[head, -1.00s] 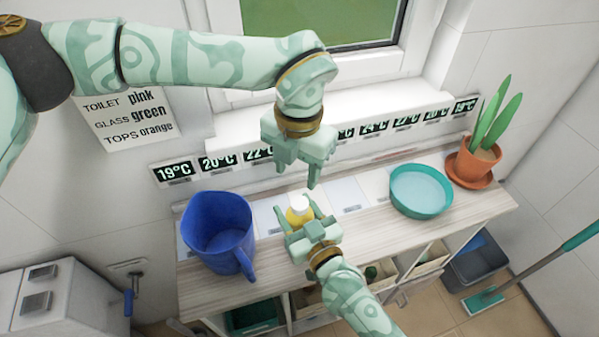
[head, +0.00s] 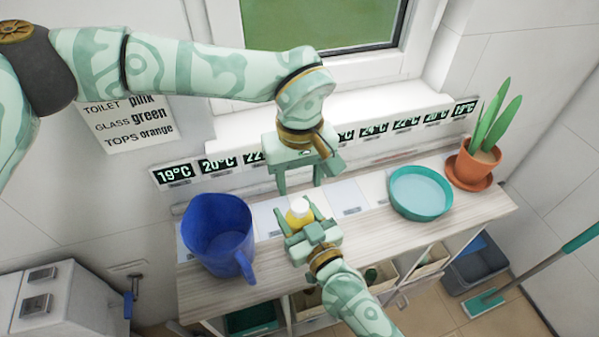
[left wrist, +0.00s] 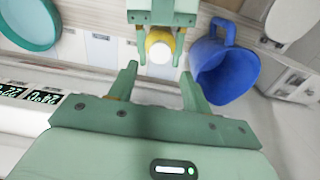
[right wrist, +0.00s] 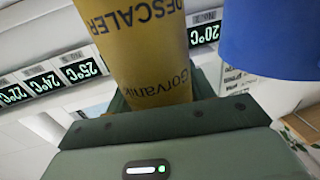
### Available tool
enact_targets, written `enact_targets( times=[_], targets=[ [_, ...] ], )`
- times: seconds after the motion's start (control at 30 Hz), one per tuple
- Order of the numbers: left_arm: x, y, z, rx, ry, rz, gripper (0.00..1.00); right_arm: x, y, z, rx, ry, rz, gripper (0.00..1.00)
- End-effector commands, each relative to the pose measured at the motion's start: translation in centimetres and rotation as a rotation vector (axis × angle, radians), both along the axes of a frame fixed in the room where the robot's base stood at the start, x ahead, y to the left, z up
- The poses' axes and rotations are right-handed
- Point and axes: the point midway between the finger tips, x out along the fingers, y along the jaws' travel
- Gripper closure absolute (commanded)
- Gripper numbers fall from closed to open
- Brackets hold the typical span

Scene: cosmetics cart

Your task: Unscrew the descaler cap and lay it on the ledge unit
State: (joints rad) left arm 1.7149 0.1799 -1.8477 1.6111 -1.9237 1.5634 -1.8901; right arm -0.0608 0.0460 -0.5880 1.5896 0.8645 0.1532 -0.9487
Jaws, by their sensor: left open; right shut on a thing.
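The yellow descaler bottle (right wrist: 140,50) stands on the ledge unit (head: 350,230), its label large in the right wrist view. Its white cap (head: 299,205) is on top and also shows in the left wrist view (left wrist: 160,53). My right gripper (head: 305,228) is shut on the bottle's body from the front. My left gripper (head: 300,186) is open and empty, pointing down above and behind the cap. Its fingers are apart from the cap in the left wrist view (left wrist: 160,80).
A blue jug (head: 217,235) stands close on the left. A teal bowl (head: 421,192) and a potted plant (head: 474,163) stand on the right. Temperature labels (head: 218,163) line the back wall. The unit's top between bottle and bowl is mostly free.

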Motion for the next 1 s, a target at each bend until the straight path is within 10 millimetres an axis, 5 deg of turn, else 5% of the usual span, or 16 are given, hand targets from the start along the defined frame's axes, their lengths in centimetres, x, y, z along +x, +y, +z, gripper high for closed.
enact_targets(
  times=[0.4, 0.77, 0.93, 1.0],
  targets=[
    [-0.1, 0.0, -6.3, 0.000, 0.002, 0.003, 0.51, 0.0, 0.0, -0.1, -0.001, 0.002, 0.000, 1.00],
    [0.0, 0.0, -7.1, 0.001, -0.001, 0.003, 0.51, 0.0, 0.0, -0.1, -0.001, 0.002, 0.000, 1.00],
    [0.0, 0.0, -7.1, 0.001, -0.001, 0.003, 0.95, 0.0, 0.0, -0.1, -0.001, 0.002, 0.000, 1.00],
    [0.0, 0.0, -7.1, 0.001, -0.001, 0.003, 0.96, 0.0, 0.0, -0.1, -0.001, 0.002, 0.000, 1.00]
  ],
)
